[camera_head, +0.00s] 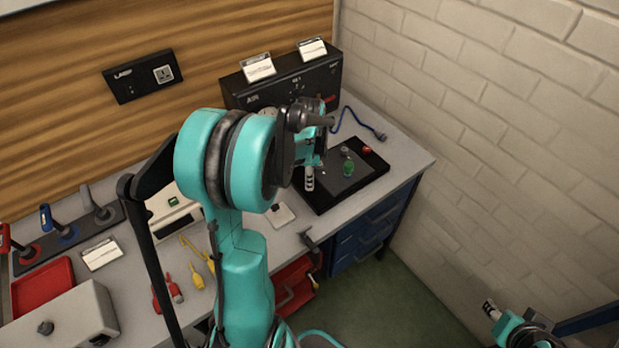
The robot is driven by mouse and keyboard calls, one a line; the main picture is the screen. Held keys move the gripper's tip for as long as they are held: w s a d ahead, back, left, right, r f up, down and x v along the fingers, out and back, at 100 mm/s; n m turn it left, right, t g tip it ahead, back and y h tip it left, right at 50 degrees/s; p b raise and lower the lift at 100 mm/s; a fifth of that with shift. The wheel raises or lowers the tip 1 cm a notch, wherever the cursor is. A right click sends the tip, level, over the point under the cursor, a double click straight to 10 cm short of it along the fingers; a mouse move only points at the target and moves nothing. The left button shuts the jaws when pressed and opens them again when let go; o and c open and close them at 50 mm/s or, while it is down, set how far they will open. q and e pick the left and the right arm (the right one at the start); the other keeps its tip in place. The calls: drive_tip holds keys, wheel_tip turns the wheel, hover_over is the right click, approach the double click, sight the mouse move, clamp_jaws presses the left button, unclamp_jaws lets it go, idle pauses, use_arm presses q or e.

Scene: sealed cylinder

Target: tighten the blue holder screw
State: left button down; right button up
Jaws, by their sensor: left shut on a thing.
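A tool rack (30,260) at the left has a red, a blue and a grey ring. The blue ring (68,233) has a blue-handled tool (46,217) leaning by it; no screw can be made out there. My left gripper (312,172) is far to the right of the rack, pointing down at the left side of a black tray (330,203). A small green cylinder (348,169) stands on the tray, right of the gripper. My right gripper (490,308) is at the lower right, away from the bench; its opening is unclear.
A red button (367,150) is on the tray. A black box (290,80) stands behind, with a blue cable (365,130). Pliers (195,275), a red tray (42,288) and a grey box (75,318) are at the left. A brick wall bounds the right.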

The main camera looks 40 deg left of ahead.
use_arm(q)
drive_tip(key=shift+a, duration=0.1)
drive_tip(key=c, duration=1.3)
unclamp_jaws()
wheel_tip(320, 180, up, 12)
drive_tip(key=s+d+f+n+t+b, duration=0.1)
drive_tip(key=s+d+n+t, duration=0.1)
drive_tip(key=d, duration=0.4)
drive_tip(key=s+d+f+n+t+b, duration=0.1)
drive_tip(key=s+d+f+n+t, duration=0.1)
drive_tip(key=s+d+n, duration=0.2)
drive_tip(key=s+d+f+n+t+b, duration=0.1)
drive_tip(key=s+d+n+t, duration=0.2)
drive_tip(key=d, duration=0.7)
drive_tip(key=shift+s+d+f+n, duration=0.15)
drive_tip(key=shift+s+f+n, duration=0.15)
drive_tip(key=shift+s+n, duration=0.35)
